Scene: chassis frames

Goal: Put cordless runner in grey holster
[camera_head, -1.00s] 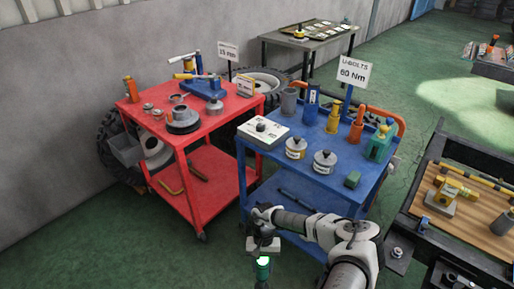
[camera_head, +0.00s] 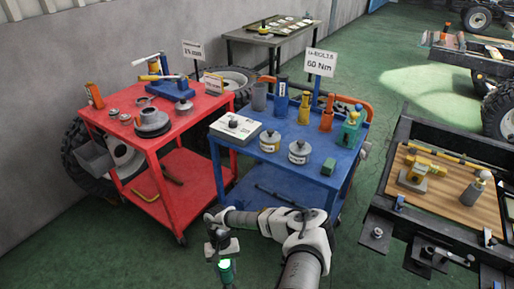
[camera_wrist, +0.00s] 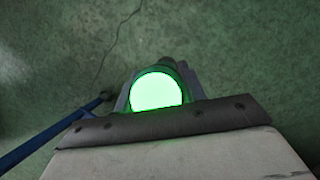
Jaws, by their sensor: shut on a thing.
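My gripper (camera_head: 222,250) hangs low in front of the blue cart, over the floor. It is shut on what seems to be the cordless runner (camera_head: 225,266), a dark thing with a bright green light. In the wrist view the light (camera_wrist: 157,91) is a round disc with grey sides; the rest is hidden, so I cannot confirm what it is. The grey holster (camera_head: 259,96) stands upright at the back left of the blue cart's top. It looks like an open grey cup with nothing sticking out. The gripper is well apart from it, nearer to me.
The blue cart (camera_head: 330,160) also carries blue, yellow, orange and green holders, a white box (camera_head: 235,129) and two grey pots. A "60 Nm" sign (camera_head: 320,62) stands behind. A red cart (camera_head: 185,135) is left; a chassis with a wooden board (camera_head: 440,197) is right.

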